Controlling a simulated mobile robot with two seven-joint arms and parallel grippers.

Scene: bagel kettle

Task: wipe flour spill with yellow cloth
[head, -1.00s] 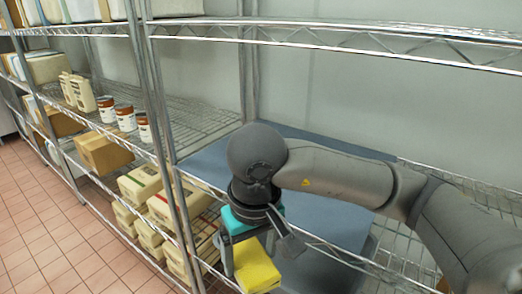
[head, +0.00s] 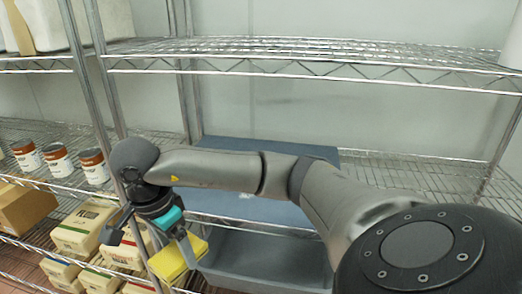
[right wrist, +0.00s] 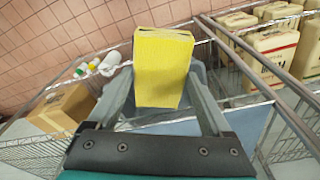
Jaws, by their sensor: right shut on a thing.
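The yellow cloth (head: 172,262) looks like a thick folded block at the lower left of the head view. My right gripper (head: 186,248) is shut on it and holds it in the air in front of the shelf. In the right wrist view the cloth (right wrist: 162,68) sits between the two grey fingers. A blue-grey mat or board (head: 240,208) lies on the wire shelf behind my right arm, which hides part of it. A small pale patch (head: 246,195) shows on it, too small to tell if it is flour. My left gripper is not in view.
A grey bin (head: 265,262) is below the blue-grey surface. Cans (head: 58,160), a cardboard box (head: 22,208) and pale packages (head: 84,226) stand on the left shelves. Metal posts (head: 95,60) and the shelf edge (head: 330,74) above bound the space.

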